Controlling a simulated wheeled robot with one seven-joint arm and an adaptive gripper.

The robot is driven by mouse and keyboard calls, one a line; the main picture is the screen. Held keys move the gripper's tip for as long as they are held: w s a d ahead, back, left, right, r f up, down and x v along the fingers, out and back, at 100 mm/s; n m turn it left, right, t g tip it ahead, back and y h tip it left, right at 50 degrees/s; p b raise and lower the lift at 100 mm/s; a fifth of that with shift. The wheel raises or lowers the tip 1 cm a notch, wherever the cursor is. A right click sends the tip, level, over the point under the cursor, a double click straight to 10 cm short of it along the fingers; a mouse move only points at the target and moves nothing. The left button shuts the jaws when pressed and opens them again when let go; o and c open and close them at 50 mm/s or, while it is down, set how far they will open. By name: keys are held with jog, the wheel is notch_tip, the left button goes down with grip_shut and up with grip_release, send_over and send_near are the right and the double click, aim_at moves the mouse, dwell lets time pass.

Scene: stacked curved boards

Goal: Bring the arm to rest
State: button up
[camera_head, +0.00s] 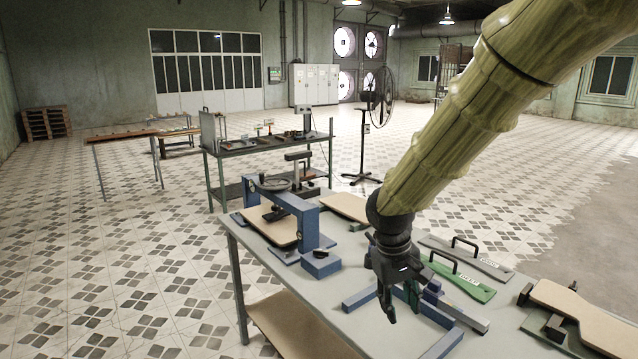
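My arm (455,135) is a yellow-green jointed arm that reaches down from the upper right. Its dark gripper (398,306) points down above the grey worktable (345,262). The gripper is over a blue frame (441,346) with a purple-blue block (432,287) beside it. A dark green part shows by the fingers, and I cannot tell whether it is in the gripper or behind it. The finger gap is not clear from this angle.
A blue press (308,225) with a handwheel holds a tan curved board (268,228) at left. Another tan board (345,207) lies behind. Green (462,283) and grey (470,259) handled templates lie right of the gripper. A large tan board (585,313) is at far right.

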jog(key=w+f+g+y, duration=0.1)
jog(key=w+f, duration=0.2)
jog(key=f, duration=0.7)
jog(key=s+f+m+y, duration=0.1)
jog(key=s+f, duration=0.6)
jog(key=f, duration=0.4)
jog(key=s+f+m+y, duration=0.1)
jog(key=s+f, duration=0.5)
jog(key=f, duration=0.5)
jog(key=s+d+f, duration=0.3)
jog(key=s+f, duration=0.3)
jog(key=s, duration=0.5)
jog(key=s+d+f+m, duration=0.1)
jog(key=s+d+f, duration=0.2)
jog(key=s+f, duration=0.4)
jog(key=s, duration=0.4)
jog(key=shift+f+m+h, duration=0.2)
jog(key=shift+m+h, duration=0.1)
